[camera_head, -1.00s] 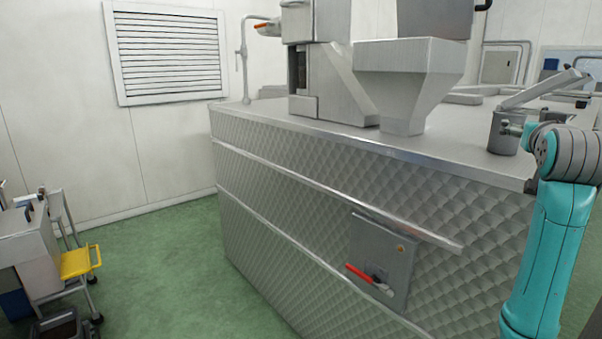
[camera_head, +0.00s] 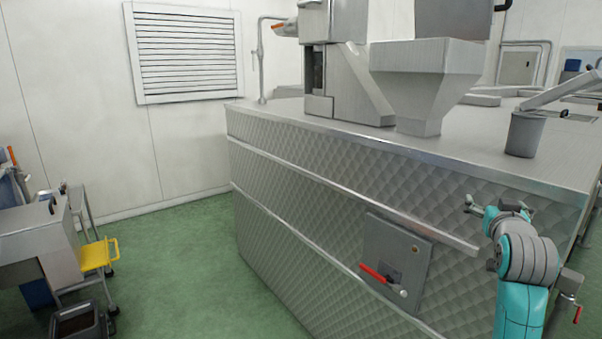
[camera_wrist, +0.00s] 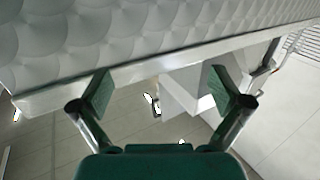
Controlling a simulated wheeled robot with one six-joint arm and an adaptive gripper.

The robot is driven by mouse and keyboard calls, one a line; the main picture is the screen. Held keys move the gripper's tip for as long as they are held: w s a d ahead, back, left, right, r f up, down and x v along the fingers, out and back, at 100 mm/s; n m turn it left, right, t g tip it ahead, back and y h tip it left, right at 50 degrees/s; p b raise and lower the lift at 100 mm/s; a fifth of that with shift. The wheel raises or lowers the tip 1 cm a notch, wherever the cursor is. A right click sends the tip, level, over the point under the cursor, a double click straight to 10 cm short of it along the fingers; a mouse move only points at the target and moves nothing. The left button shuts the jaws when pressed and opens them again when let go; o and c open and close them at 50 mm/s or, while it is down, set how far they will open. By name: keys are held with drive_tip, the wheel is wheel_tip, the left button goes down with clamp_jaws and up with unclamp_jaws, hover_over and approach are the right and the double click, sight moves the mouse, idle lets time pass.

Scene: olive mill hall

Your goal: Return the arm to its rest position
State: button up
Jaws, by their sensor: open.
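My arm (camera_head: 525,262) is at the right of the head view, folded in front of the quilted metal side of the machine counter (camera_head: 290,195). My gripper (camera_head: 472,205) points left there, small and partly hidden by my wrist, just below the counter's top edge. In the wrist view my gripper (camera_wrist: 164,92) has its two green-padded fingers spread wide with nothing between them. Beyond the fingers the wrist view shows the counter's quilted side (camera_wrist: 120,35) and metal rim.
A panel with a red handle (camera_head: 375,273) is on the counter's side, left of my arm. A grey pot (camera_head: 524,135) and a hopper (camera_head: 425,85) stand on top. A red-handled valve (camera_head: 577,312) is at the lower right.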

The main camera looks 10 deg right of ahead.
drive_tip(key=s+a+f+n+t+y, duration=0.1)
drive_tip(key=a+f+y, duration=0.1)
drive_tip(key=a+f, duration=0.6)
drive_tip(key=s+a+f+n+y, duration=0.15)
drive_tip(key=a+f, duration=0.35)
drive_tip(key=f, duration=0.7)
drive_tip(key=s+a+f+n+y, duration=0.2)
drive_tip(key=s+a+f, duration=0.8)
drive_tip(key=a+f, duration=0.2)
drive_tip(key=s+a+f+n+y, duration=0.15)
drive_tip(key=s+a, duration=0.25)
drive_tip(key=s, duration=0.4)
drive_tip(key=s+a+f+y, duration=0.15)
drive_tip(key=s+a, duration=0.25)
drive_tip(key=s, duration=0.4)
drive_tip(key=s+a+f+y, duration=0.15)
drive_tip(key=s+a, duration=0.25)
drive_tip(key=s, duration=0.5)
drive_tip(key=s+a+r+n, duration=0.1)
drive_tip(key=s+a+r, duration=0.1)
drive_tip(key=s, duration=0.6)
drive_tip(key=shift+r+y, duration=0.2)
drive_tip(key=shift+y, duration=0.2)
drive_tip(key=shift+s, duration=0.1)
